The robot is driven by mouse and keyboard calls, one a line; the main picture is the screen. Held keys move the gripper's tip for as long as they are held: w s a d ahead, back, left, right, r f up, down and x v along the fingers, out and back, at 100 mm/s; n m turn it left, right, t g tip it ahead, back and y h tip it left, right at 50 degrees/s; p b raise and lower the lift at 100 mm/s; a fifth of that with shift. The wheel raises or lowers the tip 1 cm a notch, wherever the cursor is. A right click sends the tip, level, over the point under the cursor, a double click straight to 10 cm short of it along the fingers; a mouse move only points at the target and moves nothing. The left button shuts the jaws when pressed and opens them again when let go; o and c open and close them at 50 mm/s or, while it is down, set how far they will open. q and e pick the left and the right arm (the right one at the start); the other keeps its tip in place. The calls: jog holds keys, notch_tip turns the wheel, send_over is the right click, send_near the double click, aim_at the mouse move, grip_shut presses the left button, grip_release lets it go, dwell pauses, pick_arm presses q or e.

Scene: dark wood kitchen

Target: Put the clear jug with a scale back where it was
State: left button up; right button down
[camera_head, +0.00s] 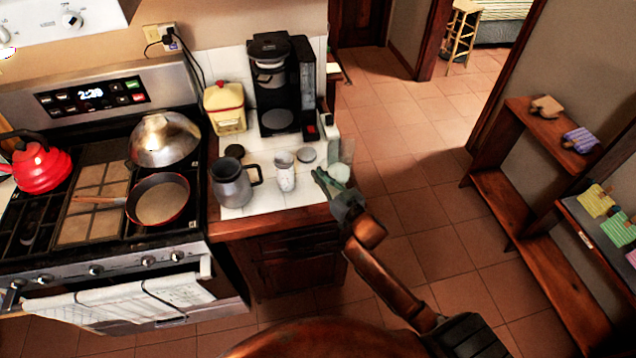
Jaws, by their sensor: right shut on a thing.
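The clear jug (347,151) is a see-through shape at the right end of the white tiled counter (238,211). It is small and faint, and I cannot make out its scale. My right gripper (332,178) reaches up to it from the lower right and is shut on it. The gripper's fingers and wrist hide its lower part. I cannot tell whether the jug touches the counter. My left gripper is not in view.
The stove (100,240) is left. Open tiled floor (440,235) lies right.

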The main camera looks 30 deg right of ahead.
jog(key=shift+w+f+b, duration=0.1)
jog(key=shift+w+f, duration=0.1)
jog(key=shift+f, duration=0.55)
jog(key=shift+w+f+b, duration=0.15)
jog(key=shift+w+f, duration=0.05)
jog(key=shift+f, duration=0.5)
jog(key=shift+w+f+b, duration=0.1)
jog(key=shift+w+f, duration=0.1)
jog(key=shift+f, duration=0.55)
jog(key=shift+f, duration=0.1)
jog(key=c, duration=2.1)
grip_release()
jog(key=shift+f, duration=0.1)
jog(key=shift+s+d, duration=0.1)
jog(key=shift+s, duration=0.05)
jog(key=s, duration=0.4)
jog(key=s+d, duration=0.1)
jog(key=s, duration=0.6)
jog(key=shift+s+d+r, duration=0.2)
jog(key=shift+s+d, duration=0.1)
jog(key=shift+d, duration=0.1)
